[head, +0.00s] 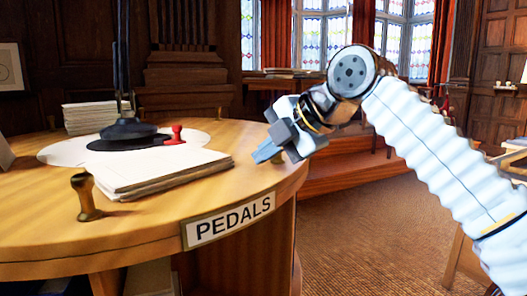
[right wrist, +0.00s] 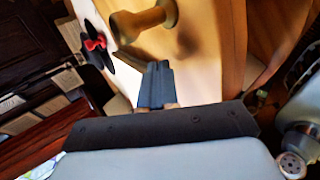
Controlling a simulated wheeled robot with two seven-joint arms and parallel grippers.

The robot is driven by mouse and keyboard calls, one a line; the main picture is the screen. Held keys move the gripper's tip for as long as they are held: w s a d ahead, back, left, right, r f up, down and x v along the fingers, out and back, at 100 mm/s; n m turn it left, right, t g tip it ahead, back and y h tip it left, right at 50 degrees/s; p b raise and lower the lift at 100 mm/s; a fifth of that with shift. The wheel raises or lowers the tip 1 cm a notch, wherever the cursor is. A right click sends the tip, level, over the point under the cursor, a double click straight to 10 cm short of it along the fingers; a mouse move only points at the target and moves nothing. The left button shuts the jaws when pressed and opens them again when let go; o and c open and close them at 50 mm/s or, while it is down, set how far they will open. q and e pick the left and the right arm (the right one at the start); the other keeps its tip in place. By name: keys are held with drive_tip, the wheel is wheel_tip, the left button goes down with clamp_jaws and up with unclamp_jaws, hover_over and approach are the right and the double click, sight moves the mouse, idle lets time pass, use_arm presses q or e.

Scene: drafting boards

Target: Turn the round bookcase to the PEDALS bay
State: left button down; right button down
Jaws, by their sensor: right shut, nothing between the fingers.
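The round bookcase (head: 50,225) has a broad wooden top, and its PEDALS plate (head: 229,219) faces me on the rim. A brass knob (head: 85,197) stands on the top near the front left edge. My right gripper (head: 262,155) is shut and empty at the right edge of the top, beyond the plate. In the right wrist view its closed fingers (right wrist: 156,80) point at another knob (right wrist: 145,20), with a small gap seeming to remain. In the head view the gripper mostly hides that knob. My left gripper is out of view.
Carpet (head: 370,225) lies open to the right, with a wooden step (head: 340,175) behind.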

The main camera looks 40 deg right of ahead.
sight(280, 162)
drive_tip(key=shift+n+y, duration=0.3)
drive_tip(key=d, duration=0.1)
drive_tip(key=w+d+p, duration=0.1)
drive_tip(key=d+p, duration=0.1)
drive_tip(key=shift+w+d+r, duration=0.2)
drive_tip(key=shift+d+r, duration=0.1)
drive_tip(key=shift+d, duration=0.05)
drive_tip(key=shift+w+d+f+p, duration=0.15)
drive_tip(key=shift+w+d, duration=0.05)
drive_tip(key=shift+d, duration=0.2)
drive_tip(key=shift+w+d+f+p, duration=0.1)
drive_tip(key=shift+w+d+p, duration=0.05)
drive_tip(key=shift+d, duration=0.25)
drive_tip(key=shift+w+d+r, duration=0.1)
drive_tip(key=shift+d, duration=0.05)
drive_tip(key=shift+n+y, duration=0.3)
drive_tip(key=shift+n, duration=0.1)
drive_tip(key=w+d+p, duration=0.1)
drive_tip(key=d+p, duration=0.1)
drive_tip(key=w+d+p, duration=0.1)
drive_tip(key=d+p, duration=0.1)
drive_tip(key=shift+w, duration=0.2)
drive_tip(key=shift+w+d, duration=0.2)
drive_tip(key=shift+d, duration=0.3)
